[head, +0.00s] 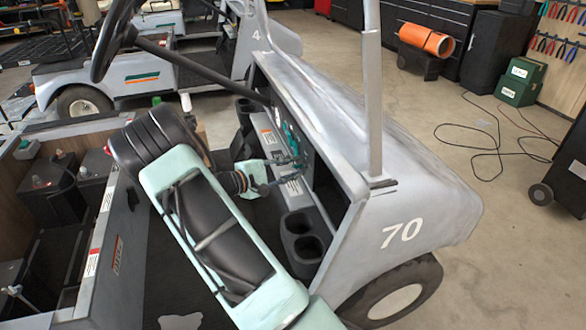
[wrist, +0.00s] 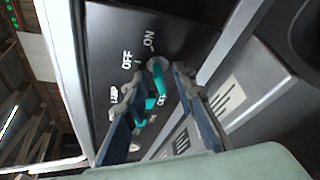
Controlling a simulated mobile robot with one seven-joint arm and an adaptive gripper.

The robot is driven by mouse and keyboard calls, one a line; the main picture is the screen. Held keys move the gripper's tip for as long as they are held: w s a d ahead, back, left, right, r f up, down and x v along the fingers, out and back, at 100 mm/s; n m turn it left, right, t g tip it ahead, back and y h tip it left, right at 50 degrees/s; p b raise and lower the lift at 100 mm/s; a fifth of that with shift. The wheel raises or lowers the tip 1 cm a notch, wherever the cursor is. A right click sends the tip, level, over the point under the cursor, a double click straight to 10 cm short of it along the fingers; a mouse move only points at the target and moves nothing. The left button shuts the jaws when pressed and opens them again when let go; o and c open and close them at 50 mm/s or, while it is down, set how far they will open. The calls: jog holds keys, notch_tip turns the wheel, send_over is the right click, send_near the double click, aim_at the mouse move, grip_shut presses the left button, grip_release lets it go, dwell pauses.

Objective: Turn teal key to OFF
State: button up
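The teal key (wrist: 158,78) sits in a round switch on the cart's dark dash panel, marked OFF and ON, in the wrist view. A teal piece (wrist: 148,106) shows just below it; whether it is part of the key I cannot tell. My gripper (wrist: 160,76) is open, with one blue finger on each side of the key. Whether either finger touches it is unclear. The key's exact pointing direction is partly hidden by the fingers. In the head view my gripper (head: 284,172) reaches to the dash (head: 318,140) of the grey cart numbered 70.
A steering wheel (head: 112,38) and its slanted column stand left of the dash. Cup holders (head: 302,236) lie below my gripper, and a roof post (head: 374,95) rises to the right. Batteries (head: 52,188) fill the open bay at left. The floor at right is mostly clear, with a loose cable.

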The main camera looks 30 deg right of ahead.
grip_shut()
jog(key=shift+r+p, duration=0.1)
jog(key=shift+p, duration=0.25)
jog(key=shift+n, duration=0.3)
jog(key=n+g+y+p, duration=0.1)
jog(key=n+p, duration=0.1)
jog(key=p, duration=0.1)
jog(key=shift+w+r+p, duration=0.1)
jog(key=shift+r+p, duration=0.1)
jog(key=shift+p, duration=0.2)
jog(key=n+g+y+p, duration=0.1)
jog(key=n+g+p, duration=0.1)
jog(key=n+p, duration=0.1)
jog(key=shift+w, duration=0.1)
jog(key=shift+f+n+g+y+p, duration=0.1)
jog(key=shift+n+g+y+p, duration=0.1)
jog(key=shift+n+g, duration=0.35)
jog(key=shift+f+n+g+y+p, duration=0.1)
jog(key=shift+n+g+y, duration=0.15)
jog(key=shift+n, duration=0.6)
